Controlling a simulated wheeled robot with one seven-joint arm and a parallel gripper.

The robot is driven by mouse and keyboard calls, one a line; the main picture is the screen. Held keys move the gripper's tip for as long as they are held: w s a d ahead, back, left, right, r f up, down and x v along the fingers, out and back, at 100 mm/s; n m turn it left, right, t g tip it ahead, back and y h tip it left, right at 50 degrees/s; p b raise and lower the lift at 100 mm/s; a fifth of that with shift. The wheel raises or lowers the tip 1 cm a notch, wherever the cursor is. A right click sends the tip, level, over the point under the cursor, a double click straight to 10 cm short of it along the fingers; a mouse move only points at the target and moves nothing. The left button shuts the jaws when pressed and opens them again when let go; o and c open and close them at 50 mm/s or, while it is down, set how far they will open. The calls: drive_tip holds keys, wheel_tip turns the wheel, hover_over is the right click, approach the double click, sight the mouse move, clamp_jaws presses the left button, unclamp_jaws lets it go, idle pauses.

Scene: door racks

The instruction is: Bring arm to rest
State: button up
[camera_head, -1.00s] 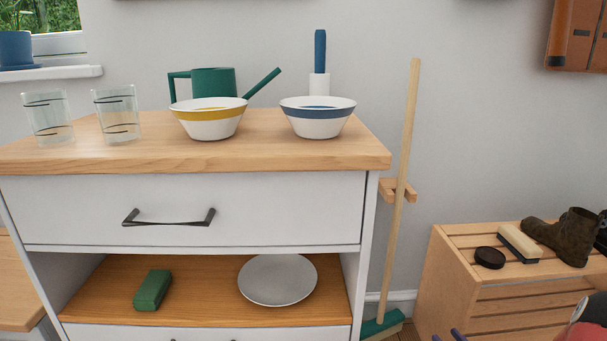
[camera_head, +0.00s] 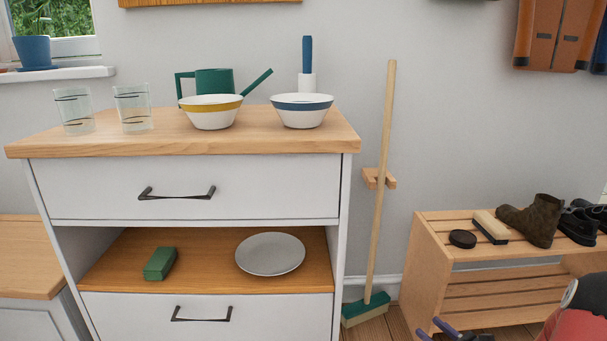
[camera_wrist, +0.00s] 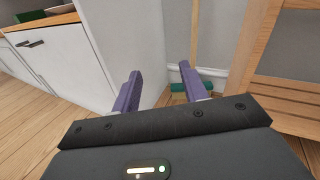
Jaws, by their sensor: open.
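My gripper (camera_wrist: 162,88) shows in the wrist view with its two purple fingers apart and nothing between them. It points toward the floor and the wall between the white cabinet (camera_wrist: 105,35) and the wooden rack. In the head view, my gripper's purple fingers (camera_head: 434,331) show at the bottom edge, right of the cabinet (camera_head: 190,188) and in front of the shoe rack. Part of my red arm (camera_head: 577,325) is at the lower right corner. Most of the arm is out of view.
A broom (camera_head: 382,180) leans upright at a wall holder right of the cabinet. The wooden rack (camera_head: 433,260) holds boots, a brush (camera_head: 490,227) and a round black tin. Bowls, glasses and a watering can stand on the cabinet top.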

drive_tip(key=s+a+r+n+g+y+p, duration=0.1)
drive_tip(key=s+a+r+n+g+p, duration=0.1)
drive_tip(key=s+a+r+n+g, duration=0.55)
drive_tip(key=s+a+r+n+g+y+p, duration=0.1)
drive_tip(key=s+a+r+n+g, duration=0.35)
drive_tip(key=a+r+n, duration=0.5)
drive_tip(key=s+r+n+t+h+p, duration=0.2)
drive_tip(key=s+r+n+h+p, duration=0.2)
drive_tip(key=s+r+n+h, duration=0.6)
drive_tip(key=shift+s+d+r+n, duration=0.3)
drive_tip(key=shift+s+r+n, duration=0.05)
drive_tip(key=shift+s+n, duration=0.75)
drive_tip(key=shift+c, duration=0.8)
drive_tip(key=shift+a, duration=0.1)
